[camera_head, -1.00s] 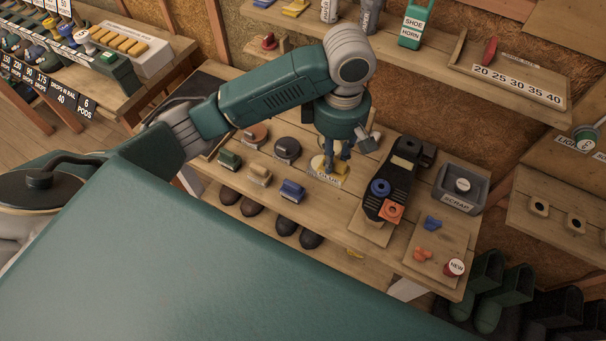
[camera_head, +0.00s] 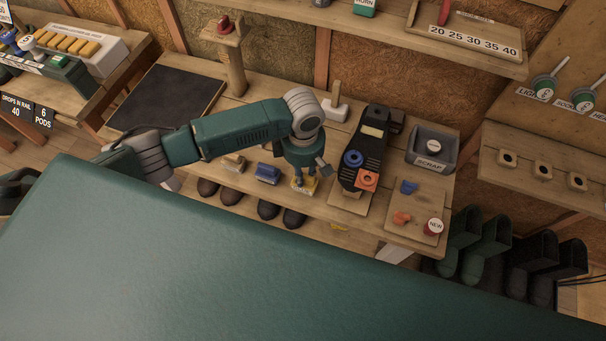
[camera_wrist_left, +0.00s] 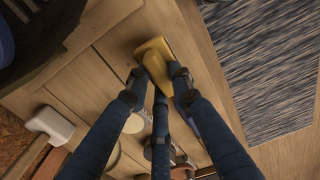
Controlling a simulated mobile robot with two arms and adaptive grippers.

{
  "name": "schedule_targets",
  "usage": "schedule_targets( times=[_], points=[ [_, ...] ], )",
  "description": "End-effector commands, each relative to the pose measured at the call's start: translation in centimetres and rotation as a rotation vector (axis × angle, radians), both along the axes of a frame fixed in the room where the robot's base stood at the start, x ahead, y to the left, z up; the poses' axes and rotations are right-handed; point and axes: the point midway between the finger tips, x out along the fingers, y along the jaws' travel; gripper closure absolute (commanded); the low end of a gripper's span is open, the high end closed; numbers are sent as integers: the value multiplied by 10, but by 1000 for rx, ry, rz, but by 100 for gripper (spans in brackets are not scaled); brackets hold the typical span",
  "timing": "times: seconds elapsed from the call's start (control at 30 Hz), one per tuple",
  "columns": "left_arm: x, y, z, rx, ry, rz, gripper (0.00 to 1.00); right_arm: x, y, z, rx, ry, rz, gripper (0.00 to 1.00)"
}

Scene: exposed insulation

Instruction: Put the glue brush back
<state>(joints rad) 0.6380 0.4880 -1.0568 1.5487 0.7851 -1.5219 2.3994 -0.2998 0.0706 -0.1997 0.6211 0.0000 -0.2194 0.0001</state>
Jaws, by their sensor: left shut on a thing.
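The glue brush, a yellow block (camera_head: 308,187), is at the front part of the wooden bench (camera_head: 335,215). A pale label shows on or beside it. My left gripper (camera_head: 304,176) points down and is shut on it. In the left wrist view the brush (camera_wrist_left: 154,58) sits between the fingertips (camera_wrist_left: 160,78), near the bench edge. I cannot tell whether it touches the bench. A blue brush (camera_head: 267,173) and a tan brush (camera_head: 232,163) stand to its left in a row. Round pots show in the wrist view (camera_wrist_left: 134,123), partly behind the fingers. My right gripper is out of view.
A black device (camera_head: 366,150) with blue and orange knobs stands just right of the gripper. A grey SCRAP bin (camera_head: 432,148) is farther right. Dark shoes (camera_head: 268,210) sit below the bench front.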

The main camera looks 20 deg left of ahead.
Motion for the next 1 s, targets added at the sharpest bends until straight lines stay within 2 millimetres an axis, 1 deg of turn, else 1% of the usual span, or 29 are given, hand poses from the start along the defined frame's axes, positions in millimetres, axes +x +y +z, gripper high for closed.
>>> schedule_targets(
  times=[0.03, 0.13, 0.5, 0.53, 0.57, 0.6, 0.63, 0.9, 1.0],
  points=[
    [0, 0, -7, 1, 1, 1, 100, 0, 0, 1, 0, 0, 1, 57],
    [0, 0, -15, 0, 0, 0, 100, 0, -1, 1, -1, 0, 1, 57],
    [0, 0, -19, -1, 0, 0, 100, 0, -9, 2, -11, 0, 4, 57],
    [0, 0, -20, -1, 0, 0, 76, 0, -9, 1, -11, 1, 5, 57],
    [0, 0, -19, -1, 0, -1, 70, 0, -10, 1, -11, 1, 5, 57],
    [0, 0, -19, -1, 0, -1, 62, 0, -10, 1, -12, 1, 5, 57],
    [0, 0, -19, -1, 0, -1, 60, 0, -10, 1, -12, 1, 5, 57],
    [0, 0, -19, 0, -1, -1, 60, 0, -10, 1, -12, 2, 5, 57],
    [1, 0, -13, 0, -2, -1, 60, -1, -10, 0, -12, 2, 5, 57]
  ],
)
